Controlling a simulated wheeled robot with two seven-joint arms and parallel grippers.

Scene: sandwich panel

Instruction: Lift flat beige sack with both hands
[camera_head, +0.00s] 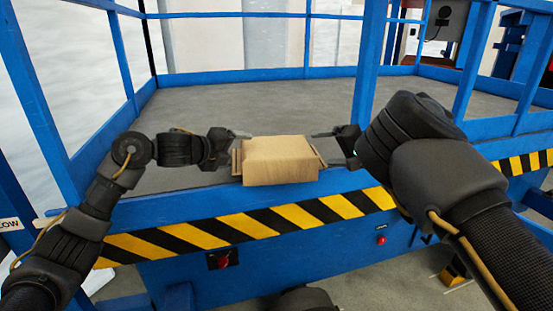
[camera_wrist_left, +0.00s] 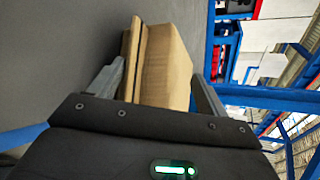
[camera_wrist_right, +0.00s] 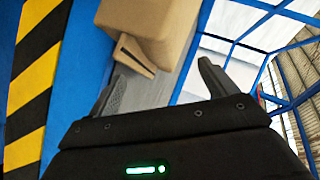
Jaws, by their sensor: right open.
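The beige sack (camera_head: 279,158) looks like a block with a thin flap along each side. It sits at the front edge of the platform, between my grippers. My left gripper (camera_head: 236,148) is open at the sack's left side. In the left wrist view, the sack (camera_wrist_left: 168,65) and its flap show between the spread fingers, with no clear grip. My right gripper (camera_head: 322,146) is open at the sack's right side. In the right wrist view, the sack (camera_wrist_right: 155,28) lies ahead of the spread fingers, and its flap (camera_wrist_right: 136,54) points toward the gap between them.
The grey platform floor (camera_head: 250,105) behind the sack is clear. Blue railings (camera_head: 250,75) surround it, and a blue post (camera_head: 369,65) rises behind my right gripper. A yellow-black striped edge (camera_head: 235,228) runs below the sack.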

